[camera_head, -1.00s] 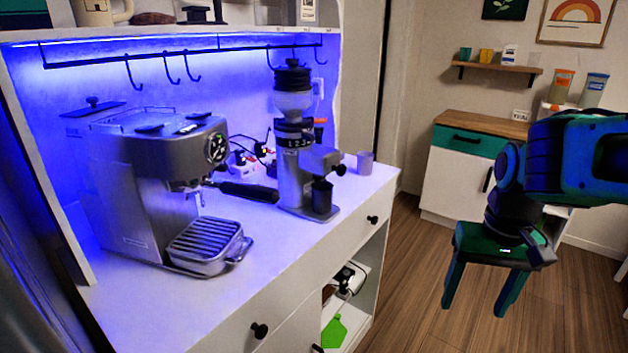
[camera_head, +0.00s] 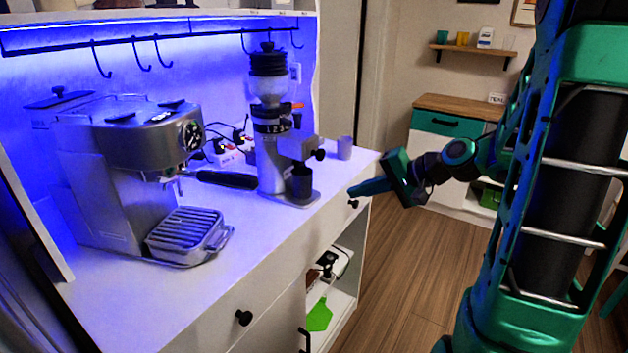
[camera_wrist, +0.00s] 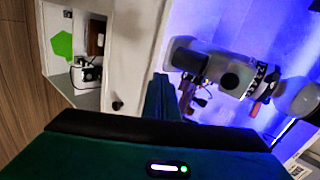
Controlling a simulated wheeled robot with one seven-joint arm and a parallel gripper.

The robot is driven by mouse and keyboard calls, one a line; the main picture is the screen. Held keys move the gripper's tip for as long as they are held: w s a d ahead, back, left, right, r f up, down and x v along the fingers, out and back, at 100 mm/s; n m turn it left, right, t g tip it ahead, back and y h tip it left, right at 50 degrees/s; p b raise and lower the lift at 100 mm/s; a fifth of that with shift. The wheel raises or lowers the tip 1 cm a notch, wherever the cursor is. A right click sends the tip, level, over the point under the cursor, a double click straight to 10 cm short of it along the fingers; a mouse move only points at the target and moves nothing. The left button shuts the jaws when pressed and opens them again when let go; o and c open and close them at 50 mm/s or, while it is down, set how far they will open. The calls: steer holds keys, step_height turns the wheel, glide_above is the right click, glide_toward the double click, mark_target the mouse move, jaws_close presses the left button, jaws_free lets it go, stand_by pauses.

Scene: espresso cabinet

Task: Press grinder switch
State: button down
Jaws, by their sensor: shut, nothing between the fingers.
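The silver and black coffee grinder (camera_head: 272,150) stands upright on the white counter, right of the espresso machine. A round black knob (camera_head: 320,154) sticks out from its right side; I cannot tell if this is the switch. My gripper (camera_head: 353,190) is shut and empty, its fingers pointing left, near the counter's front edge and right of the grinder, apart from it. In the wrist view the grinder (camera_wrist: 215,70) lies sideways in the picture, right of my closed fingertips (camera_wrist: 161,80).
The espresso machine (camera_head: 130,165) stands at the left of the counter (camera_head: 110,315). A small grey cup (camera_head: 344,148) stands behind and right of the grinder. A portafilter handle (camera_head: 227,179) points toward the grinder. Cables and plugs (camera_head: 228,152) lie behind. The floor (camera_head: 400,260) is clear.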

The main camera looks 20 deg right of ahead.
steer(key=shift+w+d+r+m+t+y, duration=0.25)
steer(key=shift+w+r+m+t, duration=0.1)
steer(key=shift+w+r+t, duration=0.25)
steer(key=shift+w+d+r+m+t+y, duration=0.15)
steer(key=shift+w+d+r+m+t, duration=0.2)
steer(key=shift+w+r, duration=0.3)
steer(key=shift+a, duration=0.1)
steer(key=x, duration=1.2)
steer(key=shift+w+a+r, duration=0.2)
steer(key=shift+r, duration=0.1)
steer(key=shift+w+a+f, duration=0.1)
steer(key=shift+w+a, duration=0.25)
steer(key=shift+w, duration=0.25)
